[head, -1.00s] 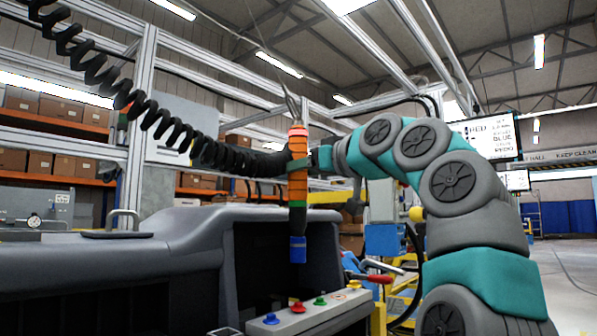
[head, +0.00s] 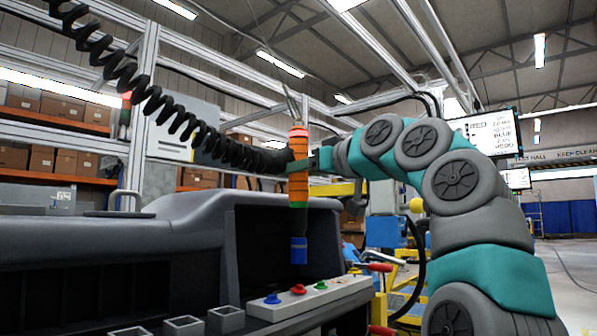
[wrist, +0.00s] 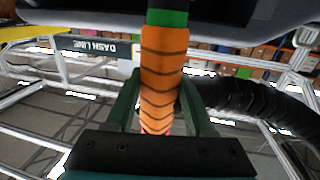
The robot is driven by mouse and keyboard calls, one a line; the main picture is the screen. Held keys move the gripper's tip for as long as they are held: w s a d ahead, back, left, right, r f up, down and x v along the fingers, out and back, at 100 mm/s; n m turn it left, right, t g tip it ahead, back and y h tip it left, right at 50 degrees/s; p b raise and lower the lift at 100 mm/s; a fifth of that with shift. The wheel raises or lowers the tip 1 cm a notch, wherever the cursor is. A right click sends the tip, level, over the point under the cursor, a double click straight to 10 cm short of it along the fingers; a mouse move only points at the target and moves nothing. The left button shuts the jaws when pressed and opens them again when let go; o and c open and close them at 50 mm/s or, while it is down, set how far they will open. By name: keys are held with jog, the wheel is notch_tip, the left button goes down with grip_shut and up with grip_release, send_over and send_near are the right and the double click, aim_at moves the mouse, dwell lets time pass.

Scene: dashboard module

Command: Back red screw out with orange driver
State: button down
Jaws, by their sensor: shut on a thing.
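My gripper (head: 318,160) is shut on the orange driver (head: 298,185), which hangs upright with its blue end (head: 298,250) down. The wrist view shows the driver's orange ribbed body (wrist: 162,75) between the two dark green fingers (wrist: 158,105). The red screw (head: 298,289) stands on a pale strip at the dashboard's front. In the head view the blue end is above it with a gap; depth between them is unclear. A blue screw (head: 272,298) is left of it and a green one (head: 321,285) right. The red screw is not visible in the wrist view.
The dark dashboard (head: 180,230) fills the left and middle. Several open grey square bins (head: 226,318) are at the bottom. A black coiled hose (head: 180,120) runs from upper left to near the driver. A screen (head: 490,133) hangs at right.

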aim_at(306, 194)
jog(key=shift+f+b, duration=1.4)
jog(key=shift+f, duration=0.25)
jog(key=shift+f+b, duration=0.7)
jog(key=shift+f, duration=0.1)
dwell(1.5)
jog(key=shift+w+r, duration=0.1)
jog(key=shift+r+p, duration=3.1)
